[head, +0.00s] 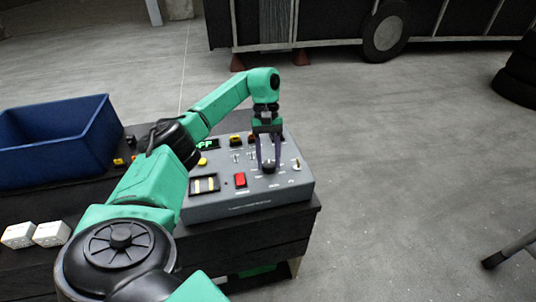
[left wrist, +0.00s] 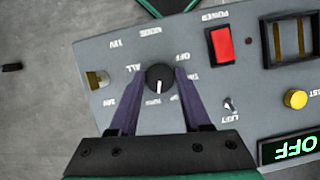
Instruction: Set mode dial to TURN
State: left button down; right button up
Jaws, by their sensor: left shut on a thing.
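The mode dial is a round black knob (left wrist: 160,78) with a white pointer line, on a grey control panel (head: 245,206). In the left wrist view the pointer aims down the picture, towards a small label that seems to read TURN. Labels ALL and OFF sit around the knob. My left gripper (left wrist: 160,84) is shut on the knob, one dark finger on each side. In the head view the left gripper (head: 268,166) reaches down onto the dial at the panel's right part. My right gripper is not in view.
The panel also has a red rocker switch (left wrist: 221,44), a yellow button (left wrist: 296,98), a small toggle (left wrist: 230,104) and a green display (left wrist: 292,149) reading OFF. A blue bin (head: 60,150) and white blocks (head: 52,233) are at left. Open floor lies right.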

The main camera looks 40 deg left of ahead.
pick_arm(q)
jog(key=shift+m, duration=0.6)
jog(key=shift+f+g, duration=0.1)
jog(key=shift+g, duration=0.2)
jog(key=shift+c, duration=1.8)
grip_release()
